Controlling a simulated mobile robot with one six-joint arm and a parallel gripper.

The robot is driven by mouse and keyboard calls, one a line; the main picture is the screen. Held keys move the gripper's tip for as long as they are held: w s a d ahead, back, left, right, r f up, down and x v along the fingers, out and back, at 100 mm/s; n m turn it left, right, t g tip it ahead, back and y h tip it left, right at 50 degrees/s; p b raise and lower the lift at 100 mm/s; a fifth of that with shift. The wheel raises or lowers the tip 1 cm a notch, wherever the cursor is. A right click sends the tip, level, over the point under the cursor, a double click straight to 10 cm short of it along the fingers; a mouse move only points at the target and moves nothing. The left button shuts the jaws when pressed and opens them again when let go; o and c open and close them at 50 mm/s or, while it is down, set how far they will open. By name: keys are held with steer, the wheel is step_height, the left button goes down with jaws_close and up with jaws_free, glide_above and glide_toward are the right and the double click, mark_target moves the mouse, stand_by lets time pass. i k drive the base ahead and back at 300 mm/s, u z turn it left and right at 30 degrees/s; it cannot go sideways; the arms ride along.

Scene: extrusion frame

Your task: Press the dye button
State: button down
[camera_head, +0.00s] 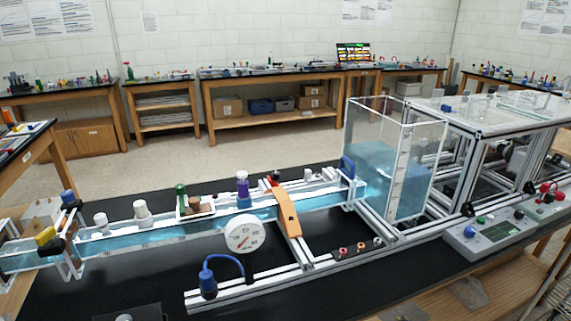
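No button can be read as the dye button at this size. A dark strip (358,249) with several small red and pale round parts lies on the front rail, right of centre. A grey control box (493,236) with a small screen and blue and dark knobs stands at the right. A dark box (125,312) with a round part on top is cut off by the bottom edge. My gripper is not in view.
A clear water tank (408,190) stands on the aluminium frame at the right. A white dial gauge (244,236), an orange-brown slanted piece (287,212) and a blue-capped fitting with a hose (208,285) rise in front of the channel. The black bench top (140,285) is clear at front left.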

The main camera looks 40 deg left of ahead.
mark_target(241, 176)
steer(key=u, duration=0.35)
steer(key=k, duration=0.1)
steer(key=u, duration=1.7)
steer(key=i, duration=1)
steer(key=u, duration=0.05)
